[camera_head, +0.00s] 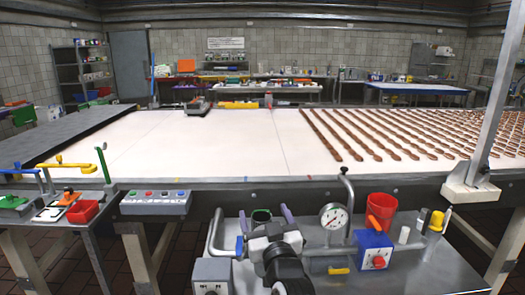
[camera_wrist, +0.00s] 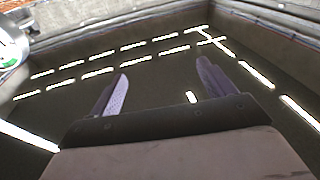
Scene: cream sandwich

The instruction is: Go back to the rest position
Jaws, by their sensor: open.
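My gripper (camera_head: 264,211) is low in the middle of the head view, in front of the conveyor's near edge. Its two purple fingers point up and stand apart, with nothing seen held between them. In the wrist view my gripper (camera_wrist: 161,70) shows the same two fingers spread, with only the dark ceiling and its rows of lights beyond. The wide white conveyor (camera_head: 190,140) lies behind it, with rows of brown sandwich pieces (camera_head: 375,135) on its right part.
A metal side table (camera_head: 420,268) near my arm bears a pressure gauge (camera_head: 333,216), a red cup (camera_head: 381,207) and a blue box (camera_head: 372,247). A button panel (camera_head: 155,202) sits at the conveyor's front. A small table at left holds a red tray (camera_head: 82,211). A post (camera_head: 492,110) rises at right.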

